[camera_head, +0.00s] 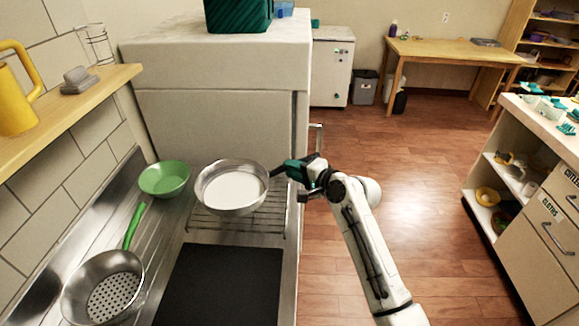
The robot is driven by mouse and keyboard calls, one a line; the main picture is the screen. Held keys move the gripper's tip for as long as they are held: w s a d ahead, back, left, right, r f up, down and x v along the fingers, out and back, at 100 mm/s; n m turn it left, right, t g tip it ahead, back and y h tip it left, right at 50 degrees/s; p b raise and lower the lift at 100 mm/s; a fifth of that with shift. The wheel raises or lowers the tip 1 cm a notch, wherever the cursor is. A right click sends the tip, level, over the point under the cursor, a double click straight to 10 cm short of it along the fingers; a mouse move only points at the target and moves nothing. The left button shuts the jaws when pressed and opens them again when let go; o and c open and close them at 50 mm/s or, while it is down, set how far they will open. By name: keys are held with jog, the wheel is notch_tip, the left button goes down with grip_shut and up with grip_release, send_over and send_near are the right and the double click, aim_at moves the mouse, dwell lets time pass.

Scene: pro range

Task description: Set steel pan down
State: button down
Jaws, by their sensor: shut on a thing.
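The steel pan (234,190) is a round silver pan with a pale inside and a short dark handle on its right. It is level and hangs over the wire rack (262,222) of the steel counter. My gripper (292,169), dark with green parts, is shut on the pan's handle from the right. The pan hides part of the rack, and I cannot tell how large the gap beneath it is.
A green bowl (165,179) stands close to the pan's left. A steel strainer with a green handle (103,286) lies at the front left. A black flat plate (222,285) lies in front of the rack. A white cabinet (215,100) rises behind.

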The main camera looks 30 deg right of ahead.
jog(key=shift+f+b, duration=2.65)
jog(key=shift+f, duration=0.4)
jog(key=shift+f+b, duration=0.35)
jog(key=shift+f, duration=0.2)
jog(key=c, duration=1.2)
grip_release()
jog(key=o, duration=0.3)
jog(key=shift+f, duration=0.1)
jog(key=shift+s, duration=0.1)
jog(key=b+v, duration=0.1)
jog(key=v, duration=0.9)
jog(key=shift+s, duration=0.3)
